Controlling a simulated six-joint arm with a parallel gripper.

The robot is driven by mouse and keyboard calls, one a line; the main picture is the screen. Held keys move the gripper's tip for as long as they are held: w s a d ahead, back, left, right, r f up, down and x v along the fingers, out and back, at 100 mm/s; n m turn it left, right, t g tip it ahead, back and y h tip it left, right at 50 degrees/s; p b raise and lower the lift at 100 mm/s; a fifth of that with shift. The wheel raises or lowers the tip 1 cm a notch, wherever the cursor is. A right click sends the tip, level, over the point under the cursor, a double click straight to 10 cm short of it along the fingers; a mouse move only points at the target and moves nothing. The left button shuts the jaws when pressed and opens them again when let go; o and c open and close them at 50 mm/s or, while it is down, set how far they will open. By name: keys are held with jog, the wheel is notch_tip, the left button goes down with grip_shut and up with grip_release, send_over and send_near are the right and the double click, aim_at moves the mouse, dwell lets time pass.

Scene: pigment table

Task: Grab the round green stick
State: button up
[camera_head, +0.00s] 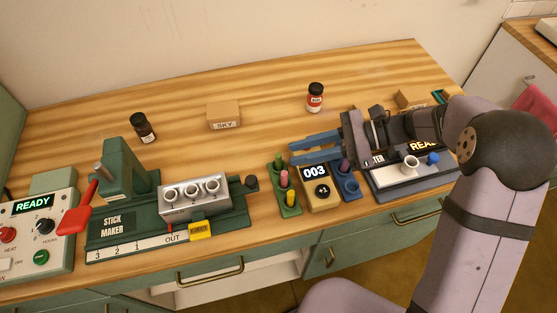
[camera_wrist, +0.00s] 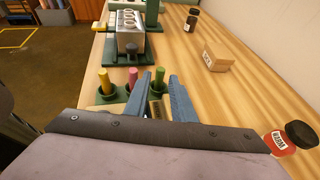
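The round green stick (camera_head: 278,160) stands upright in the back slot of a green holder (camera_head: 290,210), behind a pink stick (camera_head: 284,179) and a yellow stick (camera_head: 291,196). My gripper (camera_head: 292,154) is open and empty, its blue fingers reaching left with the tips just right of the green stick. In the wrist view the green stick (camera_wrist: 158,78) shows between the two fingertips (camera_wrist: 161,76), just beyond them. The pink stick (camera_wrist: 133,77) and yellow stick (camera_wrist: 105,83) stand left of the fingers there. The green stick's lower part is partly hidden.
A counter reading 003 (camera_head: 315,173) and a blue holder (camera_head: 349,187) with a purple stick (camera_head: 345,165) lie below and right of my fingers. The stick maker (camera_head: 112,226) is left.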

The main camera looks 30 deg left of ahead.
aim_at(278, 158)
jog(key=shift+p+x, duration=0.85)
jog(key=shift+x, duration=2.4)
jog(key=shift+w+d+f, duration=0.1)
grip_shut()
